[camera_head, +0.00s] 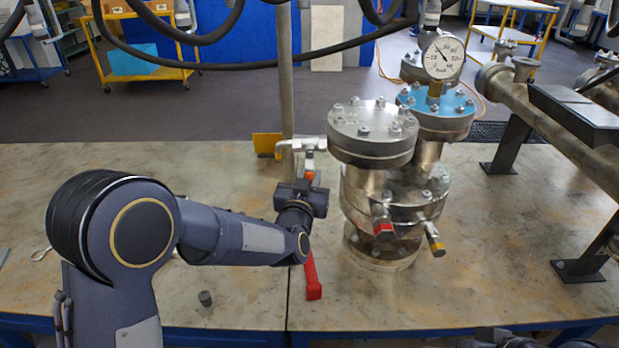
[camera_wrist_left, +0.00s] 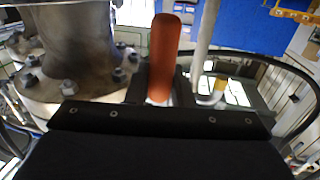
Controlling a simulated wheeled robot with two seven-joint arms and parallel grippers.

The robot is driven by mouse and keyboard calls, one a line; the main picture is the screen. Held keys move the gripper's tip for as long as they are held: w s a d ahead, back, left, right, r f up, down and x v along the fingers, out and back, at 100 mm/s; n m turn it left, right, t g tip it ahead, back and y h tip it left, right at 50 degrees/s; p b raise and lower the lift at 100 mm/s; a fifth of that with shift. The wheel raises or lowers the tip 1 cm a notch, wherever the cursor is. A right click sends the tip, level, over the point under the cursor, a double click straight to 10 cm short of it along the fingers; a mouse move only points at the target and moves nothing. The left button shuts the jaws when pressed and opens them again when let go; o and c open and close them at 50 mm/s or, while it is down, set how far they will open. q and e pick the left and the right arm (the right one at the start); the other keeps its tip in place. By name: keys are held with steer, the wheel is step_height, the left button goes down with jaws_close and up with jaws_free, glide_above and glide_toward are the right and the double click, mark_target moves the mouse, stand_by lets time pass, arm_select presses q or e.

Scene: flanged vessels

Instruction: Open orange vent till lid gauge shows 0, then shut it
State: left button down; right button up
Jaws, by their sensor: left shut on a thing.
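The orange vent handle (camera_head: 310,174) shows at my left gripper (camera_head: 308,186), beside the flanged vessels. In the left wrist view the orange handle (camera_wrist_left: 164,58) stands upright between the fingers, and the gripper is shut on it. A silver valve body (camera_head: 302,145) sits just above it. The lid gauge (camera_head: 443,58) is a white round dial on the blue lid (camera_head: 450,101) of the rear vessel. Its thin needle points to the upper left; the exact reading is too small to tell. The front vessel has a grey bolted lid (camera_head: 372,126).
A red lever (camera_head: 312,278) shows below my gripper. Red-tipped (camera_head: 383,229) and yellow-tipped (camera_head: 437,246) fittings stick out from the vessels. A vertical pipe (camera_head: 285,80) stands behind the valve. A yellow block (camera_head: 267,145) is near its foot. The table's right front is mostly clear.

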arm_select(q)
steer(key=a+r+m+g+y+p, duration=0.1)
steer(key=a+r+m+y+p, duration=0.2)
steer(key=m+p, duration=1.1)
steer(key=shift+a+r+m+g, duration=0.4)
steer(key=shift+a+r+m, duration=0.4)
steer(key=shift+a+r, duration=0.45)
steer(key=c, duration=1.3)
jaws_free()
steer(key=shift+s, duration=0.1)
